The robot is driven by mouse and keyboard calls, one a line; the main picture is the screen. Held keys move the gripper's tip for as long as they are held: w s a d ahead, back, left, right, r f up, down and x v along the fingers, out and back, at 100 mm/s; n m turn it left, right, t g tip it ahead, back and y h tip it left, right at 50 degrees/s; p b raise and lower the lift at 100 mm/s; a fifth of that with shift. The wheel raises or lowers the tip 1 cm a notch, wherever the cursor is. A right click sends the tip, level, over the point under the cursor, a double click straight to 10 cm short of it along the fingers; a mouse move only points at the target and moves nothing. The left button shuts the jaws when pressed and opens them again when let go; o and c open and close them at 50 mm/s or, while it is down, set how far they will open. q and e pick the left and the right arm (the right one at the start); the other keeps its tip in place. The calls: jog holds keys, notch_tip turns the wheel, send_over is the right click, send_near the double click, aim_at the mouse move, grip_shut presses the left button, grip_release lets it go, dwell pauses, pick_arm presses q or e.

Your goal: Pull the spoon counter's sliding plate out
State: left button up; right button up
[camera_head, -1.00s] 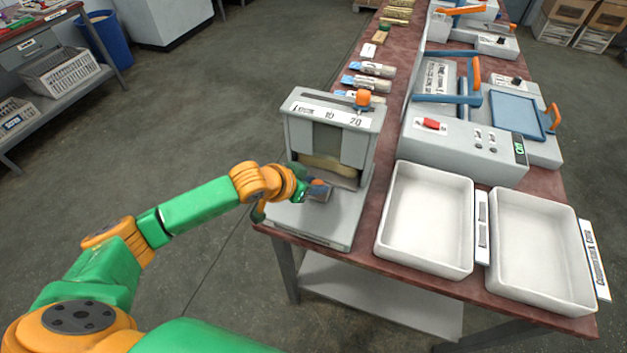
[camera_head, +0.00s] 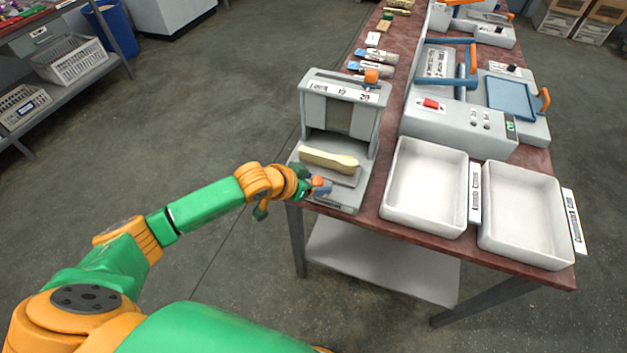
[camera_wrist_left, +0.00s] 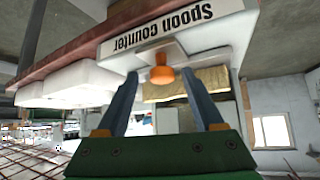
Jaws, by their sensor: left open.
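The grey spoon counter (camera_head: 346,108) stands at the near left end of the table. Its sliding plate (camera_head: 346,180) is out in front of the housing, with a bundle of pale wooden spoons (camera_head: 328,160) lying across it. The plate's orange knob (camera_head: 319,182) is at its front. My left gripper (camera_head: 312,188) is at this knob, near the table's front edge. In the left wrist view my left gripper (camera_wrist_left: 160,82) is open, with the orange knob (camera_wrist_left: 162,73) between its fingertips and gaps on both sides. My right gripper is in no view.
Two white trays (camera_head: 386,205) (camera_head: 484,235) sit to the right of the counter. Behind them is a grey press (camera_head: 450,128) with blue and orange handles. Several bundles lie along the table's left edge. The floor left of the table is clear around my arm.

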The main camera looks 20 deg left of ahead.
pick_arm(q)
jog(key=shift+r, duration=0.1)
jog(key=v, duration=0.7)
